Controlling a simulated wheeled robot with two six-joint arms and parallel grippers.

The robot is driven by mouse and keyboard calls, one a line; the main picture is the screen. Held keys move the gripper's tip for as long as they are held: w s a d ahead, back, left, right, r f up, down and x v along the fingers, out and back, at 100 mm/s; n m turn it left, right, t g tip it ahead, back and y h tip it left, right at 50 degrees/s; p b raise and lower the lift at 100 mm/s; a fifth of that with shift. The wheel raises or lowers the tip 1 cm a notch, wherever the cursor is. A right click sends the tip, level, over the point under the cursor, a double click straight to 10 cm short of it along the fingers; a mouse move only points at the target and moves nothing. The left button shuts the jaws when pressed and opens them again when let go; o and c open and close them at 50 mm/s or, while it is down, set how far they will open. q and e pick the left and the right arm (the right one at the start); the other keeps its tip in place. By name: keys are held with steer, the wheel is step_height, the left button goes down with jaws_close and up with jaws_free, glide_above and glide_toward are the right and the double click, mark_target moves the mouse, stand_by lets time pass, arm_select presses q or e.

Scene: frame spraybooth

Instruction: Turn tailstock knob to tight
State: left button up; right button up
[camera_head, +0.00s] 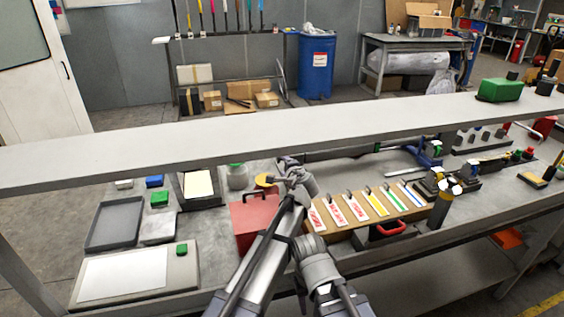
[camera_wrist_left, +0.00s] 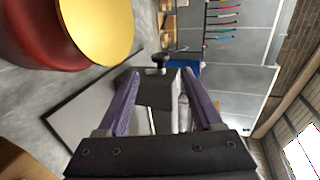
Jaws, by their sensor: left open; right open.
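My left gripper (camera_head: 289,172) is over the bench, just right of a gold disc (camera_head: 266,180) above a red box (camera_head: 256,220). Its fingers are apart and nothing is held between them in the left wrist view (camera_wrist_left: 160,76). That view shows a dark red round body with a gold face (camera_wrist_left: 97,28) close by, left of the fingers. A small black knob-like part (camera_wrist_left: 159,60) shows beyond the fingertips; I cannot tell whether it is the tailstock knob. My right gripper (camera_head: 306,247) is lower, near the board's left end; its fingers are hard to make out.
A long grey shelf (camera_head: 150,154) crosses in front, above the bench. A board with coloured strips (camera_head: 340,228) lies right of the red box. Left are a grey tray (camera_head: 116,222) and a panel with a white sheet (camera_head: 186,264). A dark upright cylinder (camera_head: 440,212) stands right.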

arm_select(q)
steer(key=n+g+h+p, duration=0.85)
steer(key=n+p, duration=0.75)
steer(key=n, duration=1.6)
glide_toward(277, 159)
steer(key=shift+w+d+f, duration=0.1)
steer(key=shift+w+f, duration=0.25)
steer(key=shift+f, duration=0.1)
steer(key=b+x, duration=0.6)
steer(key=x, duration=0.2)
steer(key=shift+r, duration=0.1)
